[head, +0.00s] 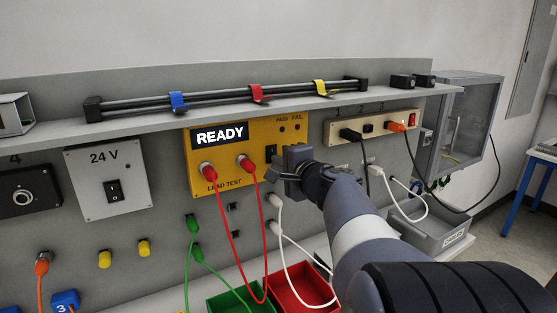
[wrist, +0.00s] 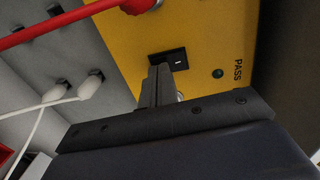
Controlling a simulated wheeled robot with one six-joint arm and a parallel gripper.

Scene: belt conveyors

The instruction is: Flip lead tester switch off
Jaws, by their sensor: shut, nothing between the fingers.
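The yellow lead tester (head: 228,182) is on the grey back panel, with its display (head: 220,135) lit and reading READY. Two red plugs (head: 208,171) with red leads sit in its sockets. Its black rocker switch (wrist: 179,57) shows in the wrist view with a white mark on it, partly covered by my fingers.
A 24 V panel with its own switch (head: 113,191) is to the left. A power strip (head: 372,128) with several plugs is to the right. White cables (head: 284,255) hang below my gripper, and green (head: 228,299) and red (head: 284,292) bins stand underneath. A shelf (head: 300,104) runs above.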

